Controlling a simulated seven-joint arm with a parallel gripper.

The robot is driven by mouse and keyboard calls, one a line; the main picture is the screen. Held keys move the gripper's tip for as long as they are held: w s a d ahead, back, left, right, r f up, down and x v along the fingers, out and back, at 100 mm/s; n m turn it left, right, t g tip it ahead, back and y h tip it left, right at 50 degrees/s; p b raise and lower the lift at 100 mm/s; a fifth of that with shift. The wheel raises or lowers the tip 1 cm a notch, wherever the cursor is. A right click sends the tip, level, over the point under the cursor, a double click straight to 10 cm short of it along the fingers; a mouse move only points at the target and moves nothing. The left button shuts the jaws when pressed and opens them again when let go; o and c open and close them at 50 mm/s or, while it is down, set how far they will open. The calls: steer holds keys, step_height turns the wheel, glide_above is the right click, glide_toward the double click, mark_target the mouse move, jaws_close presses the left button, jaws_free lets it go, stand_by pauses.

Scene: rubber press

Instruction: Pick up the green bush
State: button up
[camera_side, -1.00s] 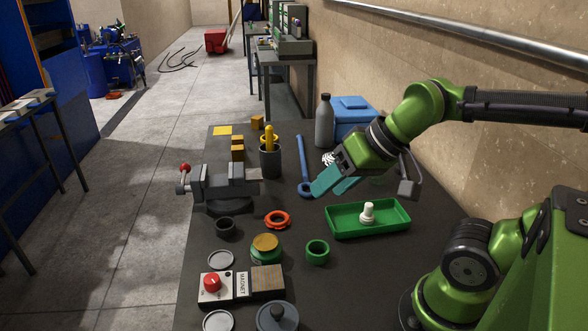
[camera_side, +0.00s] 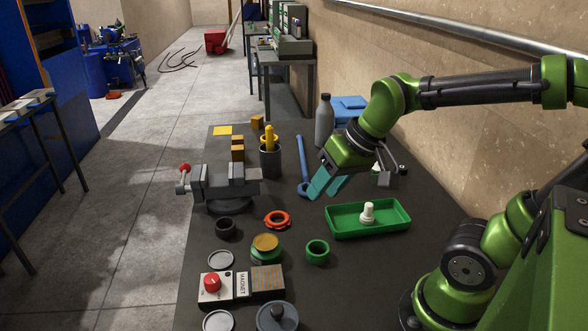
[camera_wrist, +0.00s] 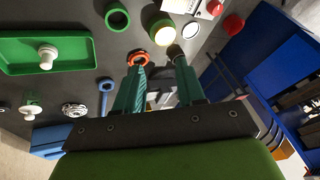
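The green bush (camera_side: 317,259) is a short hollow ring standing on the dark table, in front of the green tray. It also shows near the top of the wrist view (camera_wrist: 107,22). My gripper (camera_side: 325,188) is in the air behind the bush, above the far part of the table near the blue wrench. Its two teal fingers are apart with nothing between them, as the wrist view (camera_wrist: 158,66) shows. The gripper does not touch the bush.
A green tray (camera_side: 377,232) with a white plug stands right of the bush. An orange ring (camera_side: 267,220), a green jar with a yellow top (camera_side: 266,257), a black ring (camera_side: 226,232) and a magnet box (camera_side: 216,294) lie left. A vise (camera_side: 225,188) stands farther back.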

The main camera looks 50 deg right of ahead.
mark_target(317, 241)
steer(key=w+d+f+n+g+h, duration=0.1)
steer(key=w+d+f+n+g, duration=0.5)
steer(key=n, duration=0.5)
steer(key=shift+t, duration=0.4)
steer(key=f, duration=1.5)
steer(key=shift+s+d+f, duration=0.15)
steer(key=shift+s, duration=0.2)
jaws_close()
